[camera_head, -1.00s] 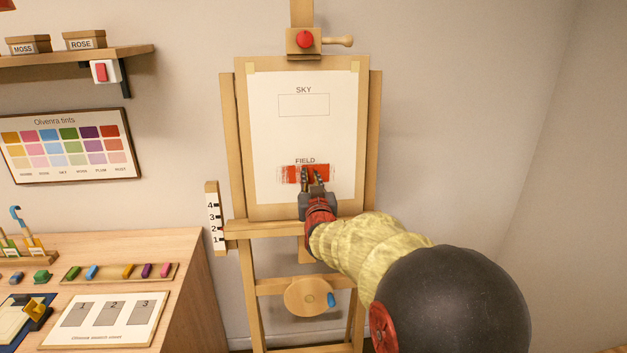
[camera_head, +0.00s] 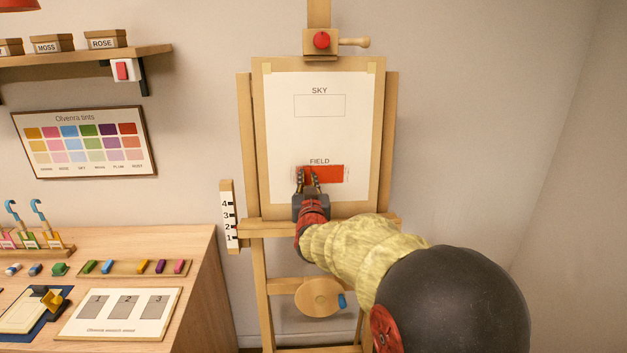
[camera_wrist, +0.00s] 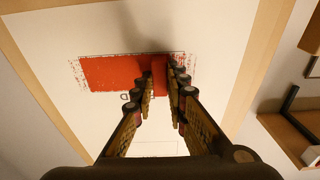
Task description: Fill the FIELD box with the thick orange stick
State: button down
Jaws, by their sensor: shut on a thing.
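The FIELD box (camera_head: 330,174) on the easel paper is largely covered in orange-red, solid at its right and patchy at its left end. The wrist view shows the box (camera_wrist: 110,74) the other way up, with loose specks beyond the outline at its right. My gripper (camera_head: 308,176) is at the left part of the box, against or very close to the paper. It is shut on the orange stick (camera_wrist: 160,76), which shows as a small orange-red piece between the fingertips. The fingers hide most of it and part of the box.
The empty SKY box (camera_head: 320,106) is higher on the paper (camera_head: 285,140). The easel (camera_head: 245,150) has a numbered scale (camera_head: 228,215) at its left. A wooden table (camera_head: 190,250) with a row of coloured sticks (camera_head: 135,267) and a numbered card (camera_head: 125,312) is at left.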

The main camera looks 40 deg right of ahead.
aim_at(297, 174)
jog(key=shift+w+a, duration=0.2)
jog(key=shift+a, duration=0.1)
jog(key=shift+w+a+p, duration=0.3)
jog(key=shift+w+a, duration=0.35)
jog(key=shift+a, duration=0.35)
jog(key=v, duration=0.6)
jog(key=shift+s+a+r, duration=0.2)
jog(key=shift+s+r, duration=0.2)
jog(key=shift+r, duration=0.1)
